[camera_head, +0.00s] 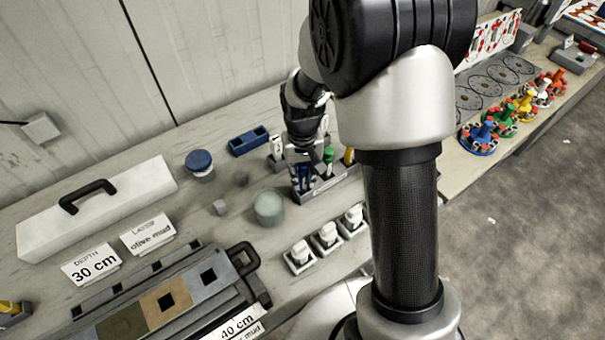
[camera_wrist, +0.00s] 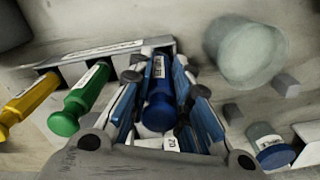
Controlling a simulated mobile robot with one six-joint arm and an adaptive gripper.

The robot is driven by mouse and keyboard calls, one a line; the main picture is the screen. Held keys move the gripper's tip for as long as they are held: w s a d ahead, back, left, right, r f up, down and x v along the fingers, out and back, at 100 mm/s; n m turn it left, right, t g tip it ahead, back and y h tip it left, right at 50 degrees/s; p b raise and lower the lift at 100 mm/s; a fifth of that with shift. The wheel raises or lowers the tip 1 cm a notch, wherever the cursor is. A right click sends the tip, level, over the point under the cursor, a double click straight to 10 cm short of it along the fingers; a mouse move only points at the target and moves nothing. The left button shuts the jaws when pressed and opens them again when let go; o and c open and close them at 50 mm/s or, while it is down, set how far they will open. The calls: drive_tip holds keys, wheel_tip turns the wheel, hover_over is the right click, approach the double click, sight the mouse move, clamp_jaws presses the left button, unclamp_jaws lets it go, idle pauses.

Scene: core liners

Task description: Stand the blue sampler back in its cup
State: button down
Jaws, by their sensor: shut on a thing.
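The blue sampler (camera_wrist: 158,112) is upright or nearly so in the wrist view, its lettered label facing the camera. My gripper (camera_wrist: 160,88) is shut on it, with blue-padded fingers on both sides; in the head view my gripper (camera_head: 304,168) is over the left end of a grey rack (camera_head: 325,188). The sampler's lower end is at the rack's end compartment, which I take as its cup. The fingers hide the contact, so I cannot tell whether it is fully seated. The green sampler (camera_wrist: 78,103) and yellow sampler (camera_wrist: 27,105) stand in the neighbouring compartments.
A cloudy round jar (camera_head: 268,207) and small grey blocks (camera_head: 220,207) stand left of the rack. A blue-lidded jar (camera_head: 200,164) and blue tray (camera_head: 248,141) lie farther back. White-capped containers (camera_head: 327,236) sit in front. My arm covers the bench's right part.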

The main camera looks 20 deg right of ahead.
sight(303, 164)
drive_tip(key=c, duration=1.4)
unclamp_jaws()
drive_tip(key=shift+r, duration=0.15)
drive_tip(key=shift+r+p, duration=2.75)
drive_tip(key=shift+r, duration=0.65)
